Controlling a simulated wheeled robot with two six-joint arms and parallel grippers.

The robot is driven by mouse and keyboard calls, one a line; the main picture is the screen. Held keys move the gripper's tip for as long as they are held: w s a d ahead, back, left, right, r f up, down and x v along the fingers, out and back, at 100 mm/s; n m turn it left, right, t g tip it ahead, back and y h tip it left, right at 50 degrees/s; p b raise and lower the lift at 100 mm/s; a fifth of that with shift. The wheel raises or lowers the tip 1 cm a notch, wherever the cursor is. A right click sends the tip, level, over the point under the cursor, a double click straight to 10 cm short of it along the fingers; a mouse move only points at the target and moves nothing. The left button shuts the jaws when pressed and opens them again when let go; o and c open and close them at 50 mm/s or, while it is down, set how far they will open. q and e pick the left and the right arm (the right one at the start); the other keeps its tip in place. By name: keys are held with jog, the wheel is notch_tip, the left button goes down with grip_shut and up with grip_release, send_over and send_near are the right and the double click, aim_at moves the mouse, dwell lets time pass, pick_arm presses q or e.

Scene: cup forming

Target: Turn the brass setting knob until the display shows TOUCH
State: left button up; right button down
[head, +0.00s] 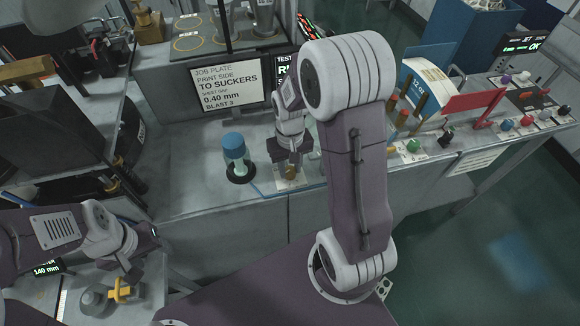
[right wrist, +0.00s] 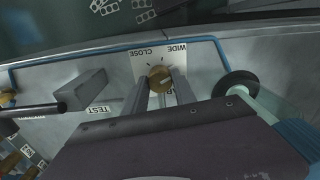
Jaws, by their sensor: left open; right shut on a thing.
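The brass setting knob (right wrist: 159,78) sits on a white plate marked CLOSE and WIDE, upside down in the right wrist view. Another word on the plate is partly hidden. My right gripper (right wrist: 160,88) is shut on the knob, one finger on each side. In the head view the right gripper (head: 289,162) points down at the knob (head: 291,173) at the bench's front edge. A dark display (head: 286,64) reads TEST and a green word starting with R; my right arm hides the rest. My left gripper (head: 127,270) is open at lower left.
A white job card (head: 226,83) reads 0.40 mm. A yellow part (head: 124,291) is below my left gripper. Coloured knobs line the bench at right.

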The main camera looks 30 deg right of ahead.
aim_at(290, 170)
jog(key=c, duration=1)
grip_release()
notch_tip(290, 170, up, 9)
jog(key=shift+r, duration=0.1)
